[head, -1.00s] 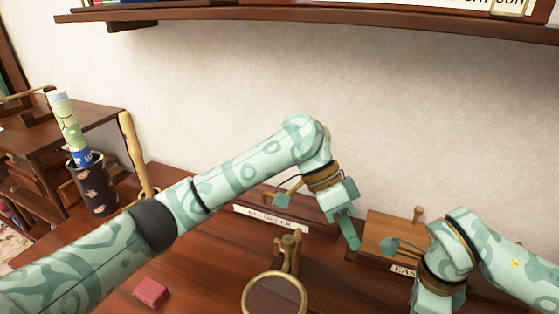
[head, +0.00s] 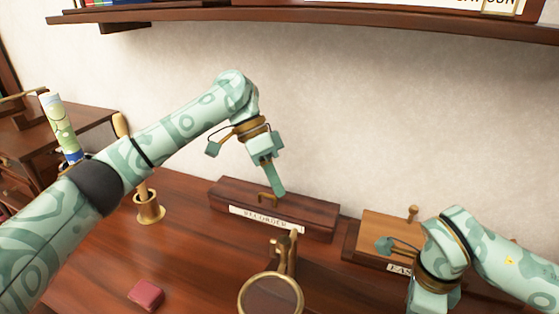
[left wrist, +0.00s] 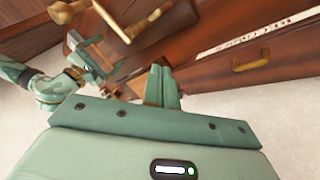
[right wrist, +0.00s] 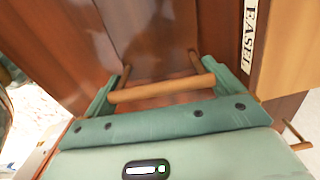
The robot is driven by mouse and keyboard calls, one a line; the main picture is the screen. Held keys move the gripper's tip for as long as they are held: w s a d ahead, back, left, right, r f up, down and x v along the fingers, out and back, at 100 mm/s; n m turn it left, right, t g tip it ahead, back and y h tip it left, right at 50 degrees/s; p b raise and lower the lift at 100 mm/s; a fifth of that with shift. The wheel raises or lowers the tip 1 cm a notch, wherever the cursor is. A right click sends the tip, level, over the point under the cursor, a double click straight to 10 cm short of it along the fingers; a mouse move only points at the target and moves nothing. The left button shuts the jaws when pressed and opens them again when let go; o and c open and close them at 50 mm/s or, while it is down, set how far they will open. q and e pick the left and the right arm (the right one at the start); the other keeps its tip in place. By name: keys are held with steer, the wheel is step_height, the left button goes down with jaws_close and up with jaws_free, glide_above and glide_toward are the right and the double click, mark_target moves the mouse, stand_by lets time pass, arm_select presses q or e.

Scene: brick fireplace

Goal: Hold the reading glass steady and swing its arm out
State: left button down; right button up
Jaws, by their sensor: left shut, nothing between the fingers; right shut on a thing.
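The reading glass (head: 270,294) is a round lens in a brass ring, at the bottom middle of the head view. A brass upright (head: 283,252) rises just behind it. My left gripper (head: 274,182) is shut and empty, in the air before the recorder box and above and behind the glass. My right gripper (right wrist: 163,88) is shut on a brown bar (right wrist: 160,92), which lies across between its fingers. In the head view its fingers are cut off at the bottom edge.
A dark box labelled RECORDER (head: 318,222), with a brass handle, stands at the back. A lighter wooden box with a peg (head: 385,228) stands right of it. A red block (head: 146,294) lies front left. A shelf (head: 300,18) runs above.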

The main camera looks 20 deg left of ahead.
steer(key=shift+f, duration=0.1)
arm_select(q)
steer(key=s+a+f+n+g+y, duration=0.1)
steer(key=s+a+f+n+y, duration=0.1)
steer(key=s+a+f, duration=0.45)
steer(key=s+a+f+n+g+y, duration=0.15)
steer(key=s+a+f, duration=0.25)
steer(key=s+a, duration=0.6)
steer(key=w+d+r+m+t+y, duration=0.1)
steer(key=w+d+r+t, duration=0.2)
steer(key=d, duration=0.4)
steer(key=w+d+r+m+t+y, duration=0.1)
steer(key=w+d+r+t, duration=0.1)
steer(key=w+d+r, duration=0.4)
steer(key=s+d+r+t, duration=0.1)
steer(key=s+d+r, duration=0.1)
steer(key=d, duration=0.2)
steer(key=s+d+r+t+h, duration=0.1)
steer(key=s+d+r, duration=0.15)
steer(key=d, duration=0.25)
steer(key=s+d+r+t, duration=0.1)
steer(key=d+r, duration=0.1)
steer(key=d, duration=0.2)
steer(key=d+f+n, duration=0.1)
steer(key=d+f, duration=0.3)
steer(key=f, duration=0.5)
steer(key=shift+s+a+r+g+h, duration=0.15)
steer(key=shift+s+a+g+h, duration=0.25)
steer(key=shift+s+a, duration=1)
